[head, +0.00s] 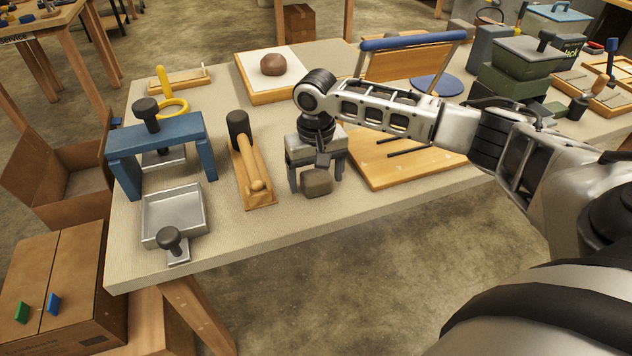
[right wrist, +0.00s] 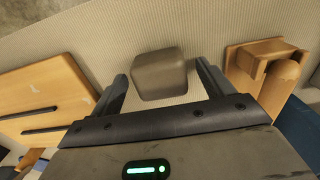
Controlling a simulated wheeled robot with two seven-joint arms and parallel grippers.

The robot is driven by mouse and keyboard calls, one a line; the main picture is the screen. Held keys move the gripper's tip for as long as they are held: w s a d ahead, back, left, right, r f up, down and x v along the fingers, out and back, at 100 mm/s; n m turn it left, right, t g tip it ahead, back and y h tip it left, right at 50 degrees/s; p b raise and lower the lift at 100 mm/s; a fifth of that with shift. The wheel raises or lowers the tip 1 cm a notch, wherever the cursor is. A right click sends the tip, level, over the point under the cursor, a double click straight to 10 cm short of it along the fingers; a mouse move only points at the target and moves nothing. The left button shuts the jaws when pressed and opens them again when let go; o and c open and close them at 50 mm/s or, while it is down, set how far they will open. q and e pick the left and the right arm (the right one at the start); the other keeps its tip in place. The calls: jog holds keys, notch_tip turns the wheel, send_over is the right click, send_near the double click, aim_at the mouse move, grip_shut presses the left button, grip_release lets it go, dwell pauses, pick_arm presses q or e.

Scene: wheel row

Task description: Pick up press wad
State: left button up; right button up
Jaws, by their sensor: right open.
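A small grey-brown rounded block, which looks like the press wad (head: 317,182), lies on the table near its front edge. In the right wrist view the wad (right wrist: 160,76) shows between my fingers, with a gap on both sides. My right gripper (head: 316,177) points down over it, open, one finger on each side; I cannot tell how far down the fingers reach. The right gripper (right wrist: 162,73) holds nothing. My left gripper is not in view.
A wooden stand with a roller (head: 256,170) is close left of my gripper. A blue press frame (head: 165,131) and metal tray (head: 172,212) stand further left. A wooden board with dark rods (head: 385,167) lies right. A brown lump (head: 273,64) sits behind.

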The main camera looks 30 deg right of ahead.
jog(key=shift+f, duration=0.2)
jog(key=c, duration=1.2)
jog(key=shift+r, duration=0.1)
jog(key=shift+c, duration=0.2)
